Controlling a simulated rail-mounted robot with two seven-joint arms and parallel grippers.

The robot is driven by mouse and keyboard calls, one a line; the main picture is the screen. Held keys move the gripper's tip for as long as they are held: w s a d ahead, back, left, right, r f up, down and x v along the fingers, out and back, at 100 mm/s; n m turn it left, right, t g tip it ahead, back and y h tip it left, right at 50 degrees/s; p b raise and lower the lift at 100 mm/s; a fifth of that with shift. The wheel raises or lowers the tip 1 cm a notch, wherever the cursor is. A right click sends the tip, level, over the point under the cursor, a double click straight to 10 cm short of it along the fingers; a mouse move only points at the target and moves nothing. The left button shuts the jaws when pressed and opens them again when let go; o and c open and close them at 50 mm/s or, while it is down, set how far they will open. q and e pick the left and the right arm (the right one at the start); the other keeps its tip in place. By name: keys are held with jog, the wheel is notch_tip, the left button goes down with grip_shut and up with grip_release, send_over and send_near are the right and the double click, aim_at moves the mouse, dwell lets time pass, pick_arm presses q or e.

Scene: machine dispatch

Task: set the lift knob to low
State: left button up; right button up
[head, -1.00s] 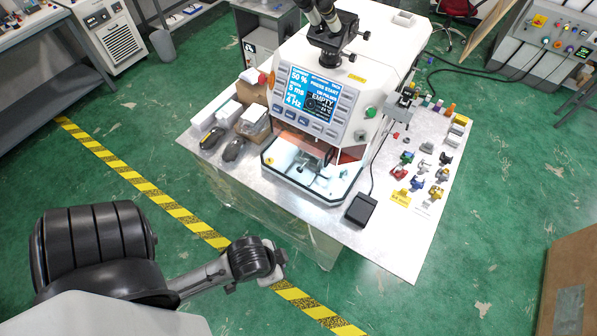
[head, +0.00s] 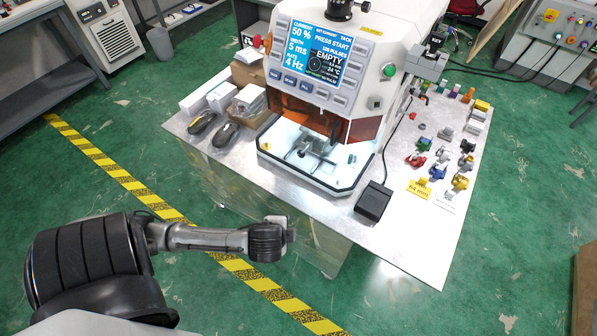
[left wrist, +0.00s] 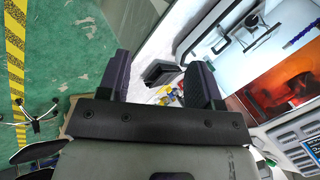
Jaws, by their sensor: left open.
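A white benchtop machine (head: 330,75) stands on a metal-topped table; its screen (head: 312,52) reads EMPTY and PRESS START. I cannot pick out a labelled lift knob or read its setting. A round green control (head: 389,70) sits on the machine's right side, and an orange-windowed chamber (head: 300,118) is below the screen. My left gripper (head: 284,236) is in front of the table, apart from the machine. In the left wrist view, the two dark fingers of my left gripper (left wrist: 160,80) are spread with nothing seen between them. My right gripper is out of view.
A black pedal (head: 373,202) lies on the table (head: 405,245) right of the chamber. Several small coloured parts (head: 440,165) stand at the right. Two dark mice-like objects (head: 212,128) and boxes (head: 222,95) are at the left. The table's front strip is clear.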

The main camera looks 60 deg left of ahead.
pick_arm(q)
jog(key=w+a+f+m+t+y+b, duration=0.1)
jog(key=w+a+f+m+y+b, duration=0.3)
jog(key=a+f, duration=0.5)
jog(key=m+t+b, duration=0.1)
jog(key=m+t, duration=0.9)
jog(key=m, duration=0.8)
send_near(300, 155)
jog(key=v, duration=0.4)
jog(key=shift+s, duration=0.5)
jog(key=shift+w+m+h, duration=0.1)
jog(key=shift+m+h, duration=0.2)
jog(key=shift+m, duration=0.6)
jog(key=shift+w+a+f+b, duration=0.1)
jog(key=shift+w+a+b, duration=0.2)
jog(key=shift+w, duration=0.25)
jog(key=b+x, duration=0.1)
jog(key=x, duration=1)
jog(key=shift+b, duration=0.35)
jog(key=shift+w+a, duration=0.3)
jog(key=shift+w, duration=0.35)
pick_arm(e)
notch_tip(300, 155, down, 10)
